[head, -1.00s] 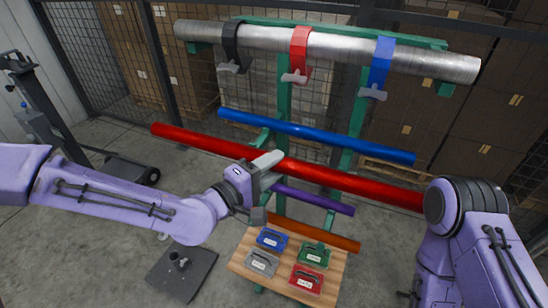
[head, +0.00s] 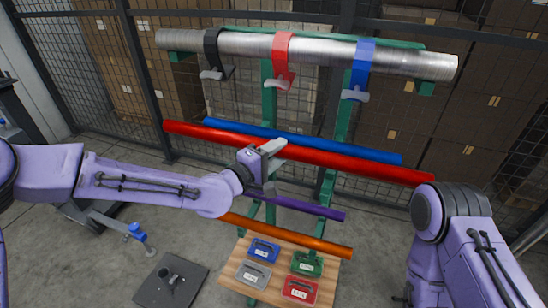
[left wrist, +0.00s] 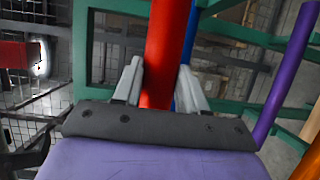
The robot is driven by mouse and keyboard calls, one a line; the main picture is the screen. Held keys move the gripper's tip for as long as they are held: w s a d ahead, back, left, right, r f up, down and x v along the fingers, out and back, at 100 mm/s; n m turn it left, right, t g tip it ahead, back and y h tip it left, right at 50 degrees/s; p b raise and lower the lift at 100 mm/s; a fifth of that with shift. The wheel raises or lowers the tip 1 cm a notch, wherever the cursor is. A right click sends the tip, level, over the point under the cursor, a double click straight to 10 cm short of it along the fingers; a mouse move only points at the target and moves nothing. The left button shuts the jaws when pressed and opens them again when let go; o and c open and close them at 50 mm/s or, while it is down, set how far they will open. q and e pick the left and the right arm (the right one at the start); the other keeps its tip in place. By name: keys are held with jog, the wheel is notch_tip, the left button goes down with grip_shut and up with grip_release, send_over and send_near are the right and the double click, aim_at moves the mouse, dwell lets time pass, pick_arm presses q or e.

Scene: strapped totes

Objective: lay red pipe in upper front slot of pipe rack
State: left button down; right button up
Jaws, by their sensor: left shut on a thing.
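The long red pipe (head: 360,166) lies across the head view, its right end lower in the picture. My left gripper (head: 273,150) is shut on it near its middle; in the left wrist view the red pipe (left wrist: 166,45) runs between both fingers. The green pipe rack (head: 335,130) stands behind. The pipe crosses in front of the rack and of a blue pipe (head: 300,138). I cannot tell whether it touches the rack; the slot behind it is hidden. My right gripper is out of view, with only the right arm showing.
A large silver pipe (head: 410,62) tops the rack, with black, red and blue straps (head: 362,70). A purple pipe (head: 310,209) and an orange pipe (head: 290,237) sit lower. A wooden board (head: 232,286) below holds several coloured cases. Mesh fencing and boxes stand behind.

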pick_arm(q)
jog(key=shift+a+f+b, duration=0.1)
jog(key=shift+f+b, duration=2)
jog(key=shift+f, duration=0.65)
jog(key=c, duration=0.5)
grip_release()
jog(key=shift+c, duration=0.2)
jog(key=shift+s+f, duration=0.1)
